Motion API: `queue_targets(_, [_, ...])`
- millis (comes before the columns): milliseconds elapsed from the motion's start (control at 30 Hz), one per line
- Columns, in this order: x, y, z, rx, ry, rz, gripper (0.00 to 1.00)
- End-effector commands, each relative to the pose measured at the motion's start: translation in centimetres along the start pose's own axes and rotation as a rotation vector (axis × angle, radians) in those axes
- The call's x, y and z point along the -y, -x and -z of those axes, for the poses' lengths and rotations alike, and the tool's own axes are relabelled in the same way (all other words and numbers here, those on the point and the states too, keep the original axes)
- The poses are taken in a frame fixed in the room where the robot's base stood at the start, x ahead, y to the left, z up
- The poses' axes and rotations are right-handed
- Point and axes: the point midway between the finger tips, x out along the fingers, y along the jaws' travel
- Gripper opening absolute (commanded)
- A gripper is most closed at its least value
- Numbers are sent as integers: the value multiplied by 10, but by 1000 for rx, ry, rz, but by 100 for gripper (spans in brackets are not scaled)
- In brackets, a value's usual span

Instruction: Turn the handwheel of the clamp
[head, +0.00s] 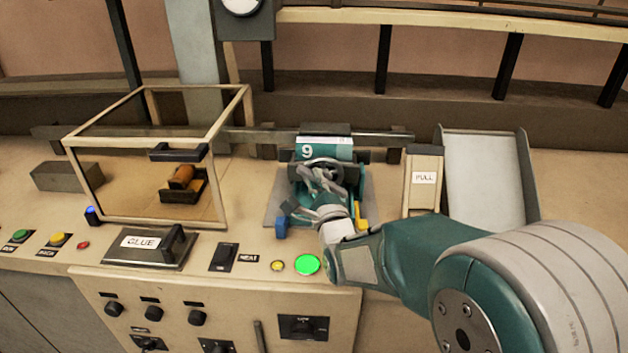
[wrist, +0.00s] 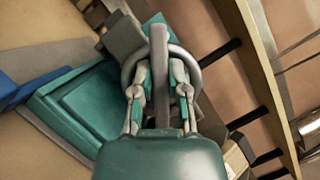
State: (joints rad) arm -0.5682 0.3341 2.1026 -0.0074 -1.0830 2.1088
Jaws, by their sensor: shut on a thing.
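The clamp (head: 340,153) is a teal block with a white "9", on a grey plate at the middle of the bench. Its grey handwheel (head: 322,162) faces me; its ring and a bar also show in the wrist view (wrist: 159,48). My gripper (head: 321,180) reaches the handwheel from the front right. In the wrist view, my gripper (wrist: 160,90) has one finger on each side of the wheel's grey bar and is shut on it. The fingers hide part of the wheel.
A framed clear box (head: 150,150) with a dark handle stands left of the clamp. A "PULL" block (head: 423,180) and a pale chute (head: 485,170) stand to the right. A "GLUE" lid (head: 150,247), a lit green button (head: 307,264) and switches lie in front.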

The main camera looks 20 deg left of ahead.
Motion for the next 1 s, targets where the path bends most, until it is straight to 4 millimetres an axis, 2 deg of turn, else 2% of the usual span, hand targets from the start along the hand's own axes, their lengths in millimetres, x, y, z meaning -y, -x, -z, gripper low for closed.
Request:
queue_targets(33, [-5, 3, 9, -22, 27, -26, 0])
queue_targets(1000, [-12, 6, 14, -16, 846, -372, 0])
